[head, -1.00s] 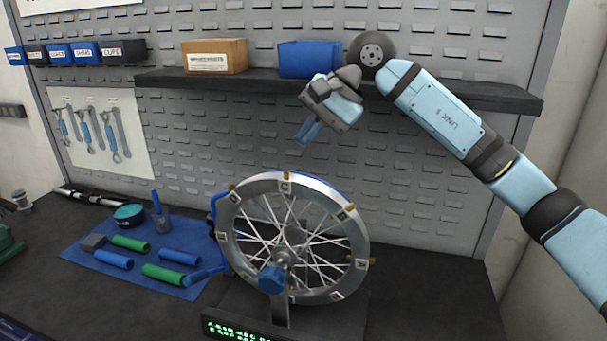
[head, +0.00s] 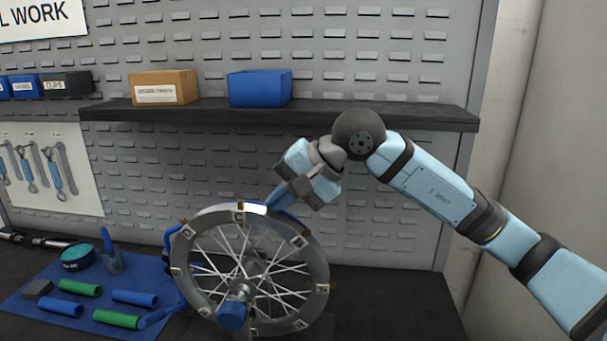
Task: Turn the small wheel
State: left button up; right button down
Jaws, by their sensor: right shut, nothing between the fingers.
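The small spoked wheel (head: 321,270) stands upright on the dark bench, with a silver rim carrying several small tabs. A blue knob (head: 232,315) sits at its hub axle. My right gripper (head: 272,203) is shut and empty, its blue fingers pointing down and left at the top right of the rim. The fingertips overlap the rim's top edge in the picture; I cannot tell whether they touch it. My left gripper is out of view.
A blue mat (head: 22,306) with green and blue grips, a teal tin (head: 78,258) and a small cup lies left of the wheel. A dark shelf (head: 400,115) with a cardboard box (head: 163,88) and a blue bin (head: 260,88) runs behind. Bench right of the wheel is clear.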

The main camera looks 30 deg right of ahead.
aim_at(243, 205)
jog(key=shift+w+a+r, duration=0.15)
jog(key=shift+w+a, duration=0.6)
jog(key=shift+a, duration=0.35)
jog(key=shift+w+a+p, duration=0.3)
jog(key=shift+a, duration=0.15)
jog(key=shift+a, duration=0.1)
